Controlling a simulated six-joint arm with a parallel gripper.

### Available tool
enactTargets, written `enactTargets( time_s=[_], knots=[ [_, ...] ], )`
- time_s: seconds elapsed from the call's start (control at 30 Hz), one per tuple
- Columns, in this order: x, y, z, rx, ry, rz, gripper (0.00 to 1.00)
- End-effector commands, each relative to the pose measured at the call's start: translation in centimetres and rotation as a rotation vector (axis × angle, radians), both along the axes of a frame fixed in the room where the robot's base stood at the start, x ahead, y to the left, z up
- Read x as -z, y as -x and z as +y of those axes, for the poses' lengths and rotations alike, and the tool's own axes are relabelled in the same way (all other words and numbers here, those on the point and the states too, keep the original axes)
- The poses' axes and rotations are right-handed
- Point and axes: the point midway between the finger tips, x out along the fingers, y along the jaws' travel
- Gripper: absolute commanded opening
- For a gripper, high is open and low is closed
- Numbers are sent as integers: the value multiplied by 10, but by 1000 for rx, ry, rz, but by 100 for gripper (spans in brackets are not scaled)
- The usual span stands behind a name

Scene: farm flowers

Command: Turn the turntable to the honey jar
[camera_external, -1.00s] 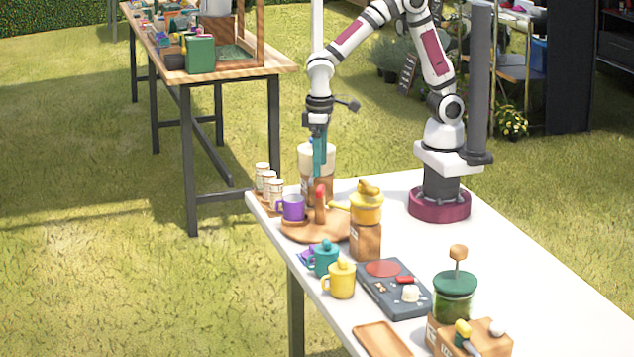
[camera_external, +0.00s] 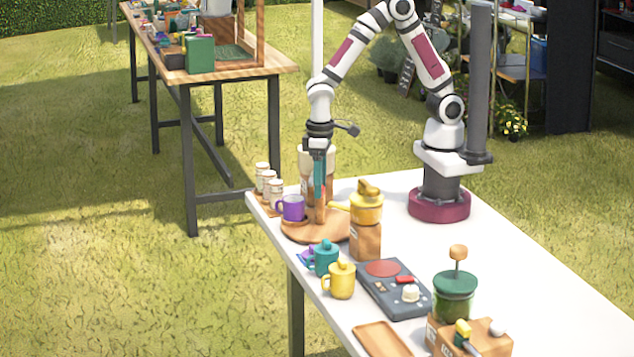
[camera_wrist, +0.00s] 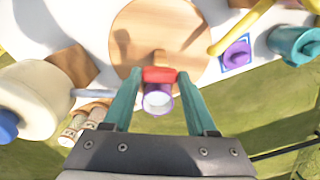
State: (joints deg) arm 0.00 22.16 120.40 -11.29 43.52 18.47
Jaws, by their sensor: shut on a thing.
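The turntable (camera_external: 300,232) is a round wooden disc on the white table; its face shows in the wrist view (camera_wrist: 150,30). An upright wooden post with a red top (camera_wrist: 160,75) stands on it. My gripper (camera_external: 320,200) points down, and its teal fingers are closed on this red-topped post, seen between the fingertips in the wrist view (camera_wrist: 158,76). A purple mug (camera_external: 292,208) is at the disc's left edge; I cannot tell whether it rests on it. No jar is clearly labelled honey. Small white-lidded jars (camera_external: 275,190) stand left of the disc.
A yellow pot (camera_external: 367,208) on a wooden box (camera_external: 365,242) stands close right of the disc. A cream-topped container (camera_external: 331,162) is behind my gripper. Teal (camera_external: 325,258) and yellow (camera_external: 340,280) mugs stand in front.

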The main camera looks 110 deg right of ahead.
Motion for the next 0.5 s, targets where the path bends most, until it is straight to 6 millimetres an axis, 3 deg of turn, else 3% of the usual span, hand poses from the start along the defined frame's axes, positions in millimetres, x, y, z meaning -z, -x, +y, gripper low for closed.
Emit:
enactTargets(
  time_s=[0.03, 0.1, 0.13, 0.5],
  knots=[
    [0, 0, 0, 0, 0, 0, 14],
    [0, 0, 0, 0, 0, 0, 1],
    [0, 0, 0, 0, 0, 0, 0],
    [0, 0, 0, -3, 0, 0, 0]
  ],
)
